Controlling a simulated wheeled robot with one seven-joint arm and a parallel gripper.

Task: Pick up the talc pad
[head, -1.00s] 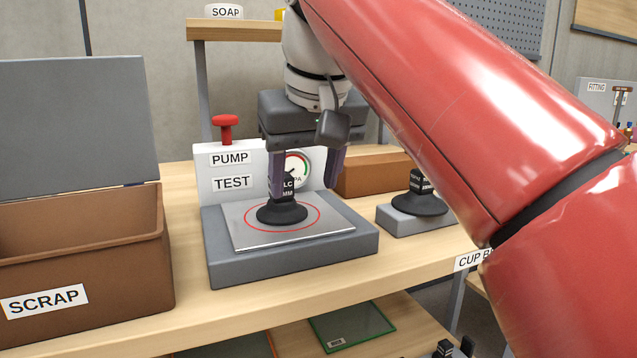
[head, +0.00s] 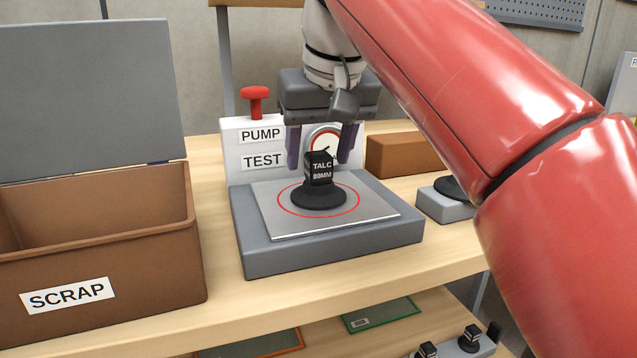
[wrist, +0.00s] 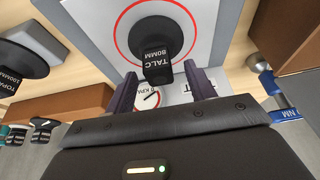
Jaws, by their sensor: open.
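The talc pad (head: 319,180) is a black suction cup with a block-shaped neck labelled TALC 80MM. It stands upright inside the red circle on the grey plate (head: 270,222) of the test stand. My gripper (head: 322,160) is open, with its two purple-grey fingers above and behind the pad, apart from it. In the wrist view the pad (wrist: 155,45) lies just beyond the fingertips, its neck roughly in line with the gap between them (wrist: 162,80). Nothing is between the fingers.
A white panel labelled PUMP TEST (head: 250,150) with a red knob and gauge stands behind the plate. An open brown SCRAP bin (head: 160,262) is at left. Another black cup (head: 450,188) sits on a grey block at right, near a brown box (head: 400,153).

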